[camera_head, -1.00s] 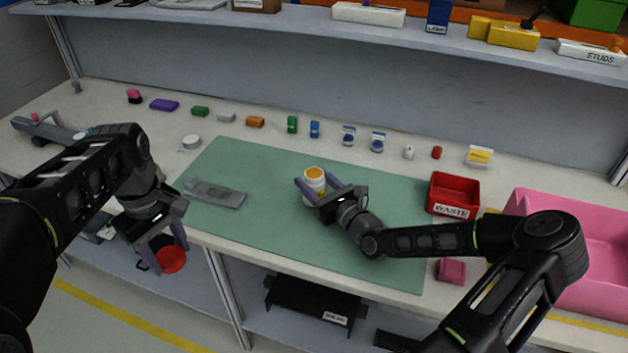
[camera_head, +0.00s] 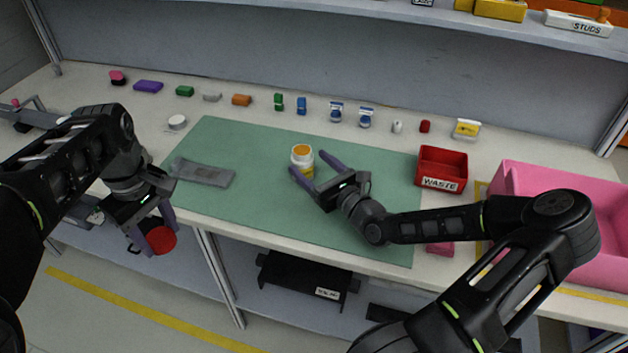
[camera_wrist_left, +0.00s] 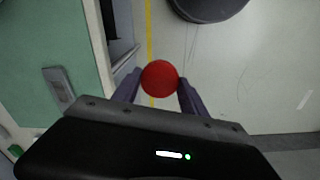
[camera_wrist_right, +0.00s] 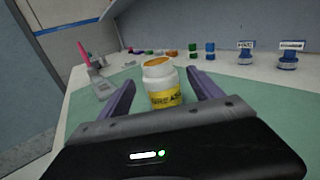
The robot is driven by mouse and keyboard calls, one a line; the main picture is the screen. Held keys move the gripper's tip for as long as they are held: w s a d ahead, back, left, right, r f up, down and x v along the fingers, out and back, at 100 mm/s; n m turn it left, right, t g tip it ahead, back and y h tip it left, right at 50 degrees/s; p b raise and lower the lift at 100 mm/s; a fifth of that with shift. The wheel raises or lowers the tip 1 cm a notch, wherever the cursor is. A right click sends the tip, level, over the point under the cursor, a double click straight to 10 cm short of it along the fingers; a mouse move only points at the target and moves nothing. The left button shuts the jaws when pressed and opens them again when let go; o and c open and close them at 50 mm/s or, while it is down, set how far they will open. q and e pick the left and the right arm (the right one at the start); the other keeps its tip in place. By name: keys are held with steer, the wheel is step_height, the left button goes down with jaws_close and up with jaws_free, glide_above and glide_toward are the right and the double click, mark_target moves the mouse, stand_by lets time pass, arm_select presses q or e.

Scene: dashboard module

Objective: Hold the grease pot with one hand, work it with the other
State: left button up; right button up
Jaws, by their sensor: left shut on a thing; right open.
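The grease pot (camera_head: 302,160), a white jar with a yellow label and an orange top face, stands upright on the green mat (camera_head: 260,201). In the right wrist view the pot (camera_wrist_right: 162,84) sits between the spread fingers, and its label is partly readable. My right gripper (camera_head: 311,168) is open around or just short of the pot, with a gap on each side. My left gripper (camera_head: 155,232) is shut on a red round lid (camera_head: 161,240), held in front of the table's edge, above the floor. The red lid also shows between the fingertips in the left wrist view (camera_wrist_left: 159,78).
A grey flat piece (camera_head: 203,173) lies on the mat's left part. A red WASTE bin (camera_head: 441,169) and a pink crate (camera_head: 520,205) stand to the right. Several small coloured items line the back. The mat between the grey piece and the pot is clear.

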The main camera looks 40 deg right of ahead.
arm_select(q)
steer(key=shift+r, duration=0.1)
arm_select(e)
steer(key=s, duration=0.7)
steer(key=shift+s, duration=0.4)
arm_select(q)
steer(key=shift+r, duration=0.1)
